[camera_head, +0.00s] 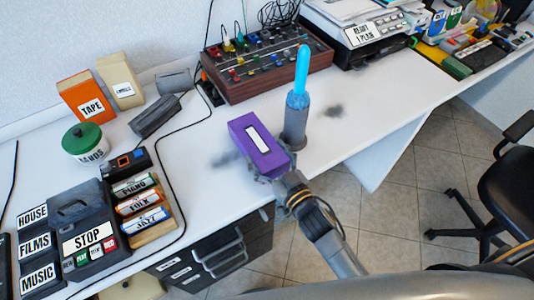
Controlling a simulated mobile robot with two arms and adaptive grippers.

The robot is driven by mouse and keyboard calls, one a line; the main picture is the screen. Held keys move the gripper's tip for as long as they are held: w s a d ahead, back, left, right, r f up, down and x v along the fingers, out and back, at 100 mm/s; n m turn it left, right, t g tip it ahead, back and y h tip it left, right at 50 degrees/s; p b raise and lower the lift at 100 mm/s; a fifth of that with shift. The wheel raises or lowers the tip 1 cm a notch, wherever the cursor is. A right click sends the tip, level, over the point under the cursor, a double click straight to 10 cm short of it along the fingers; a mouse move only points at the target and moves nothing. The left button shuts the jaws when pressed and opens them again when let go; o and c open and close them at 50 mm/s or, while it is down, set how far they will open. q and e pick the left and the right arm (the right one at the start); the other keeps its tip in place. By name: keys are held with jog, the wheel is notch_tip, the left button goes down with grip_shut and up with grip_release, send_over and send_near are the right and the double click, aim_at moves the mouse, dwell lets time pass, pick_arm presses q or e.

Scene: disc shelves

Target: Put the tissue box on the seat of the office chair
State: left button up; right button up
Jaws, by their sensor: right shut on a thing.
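The purple tissue box (244,129) has a white slot on top and is over the white desk near its front edge. My right gripper (272,171) is shut on its near end. I cannot tell for sure whether the box touches the desk or is a little above it; a dark smudge like a shadow lies to its left. The fingertips are partly hidden by the box. The black office chair (512,190) stands on the floor at the far right, partly cut off by the picture edge. My left gripper is not in view.
A grey holder with a light blue upright stick (297,95) stands close to the box's right. A wooden mixer (268,68) is behind. A tape deck (88,235) and labelled cassettes (140,205) lie left. White desk (375,95) surface is clear to the right; tiled floor separates desk and chair.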

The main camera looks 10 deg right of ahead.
jog(key=shift+f, duration=0.1)
jog(key=o, duration=1.2)
jog(key=shift+r, duration=0.25)
jog(key=v, duration=1)
jog(key=shift+s+d+f+b, duration=0.15)
jog(key=shift+s+b, duration=0.2)
jog(key=shift+s+d, duration=0.25)
jog(key=shift+s, duration=0.35)
